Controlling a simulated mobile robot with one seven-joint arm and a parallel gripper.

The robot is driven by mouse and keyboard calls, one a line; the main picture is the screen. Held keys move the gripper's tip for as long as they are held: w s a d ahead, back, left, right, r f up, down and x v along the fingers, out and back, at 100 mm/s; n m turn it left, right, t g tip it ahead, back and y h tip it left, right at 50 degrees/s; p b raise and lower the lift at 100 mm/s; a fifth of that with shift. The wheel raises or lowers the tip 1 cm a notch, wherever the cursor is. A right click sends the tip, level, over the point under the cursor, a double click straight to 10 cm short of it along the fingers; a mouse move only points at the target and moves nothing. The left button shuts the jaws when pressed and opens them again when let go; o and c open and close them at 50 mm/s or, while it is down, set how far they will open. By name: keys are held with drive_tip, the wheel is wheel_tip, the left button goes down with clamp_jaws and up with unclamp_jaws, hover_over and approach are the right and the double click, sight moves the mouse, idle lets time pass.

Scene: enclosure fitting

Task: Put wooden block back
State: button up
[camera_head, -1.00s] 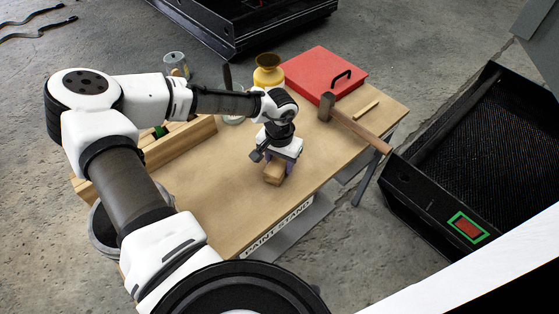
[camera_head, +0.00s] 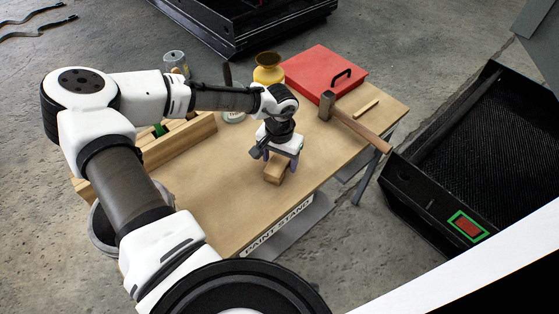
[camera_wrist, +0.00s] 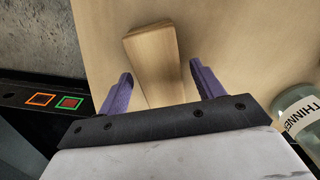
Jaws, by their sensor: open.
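The wooden block (camera_head: 275,173) lies on the wooden tabletop (camera_head: 218,205) near its front edge. In the wrist view the block (camera_wrist: 152,58) lies between and ahead of the two purple fingers. My gripper (camera_head: 280,163) is open just above and behind the block, and a gap shows between the block and each finger. The gripper also shows in the wrist view (camera_wrist: 160,82). Part of the block is hidden by my gripper in both views.
A hammer (camera_head: 355,128), a red case (camera_head: 322,73) and a thin wooden stick (camera_head: 366,109) lie at the right. A yellow vase (camera_head: 268,70) stands at the back. A wooden crate (camera_head: 180,143) is at the left. A thinner jar (camera_wrist: 300,118) shows in the wrist view.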

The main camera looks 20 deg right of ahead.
sight(280, 161)
wheel_tip(280, 161, up, 11)
drive_tip(key=shift+b, duration=0.45)
idle(0.3)
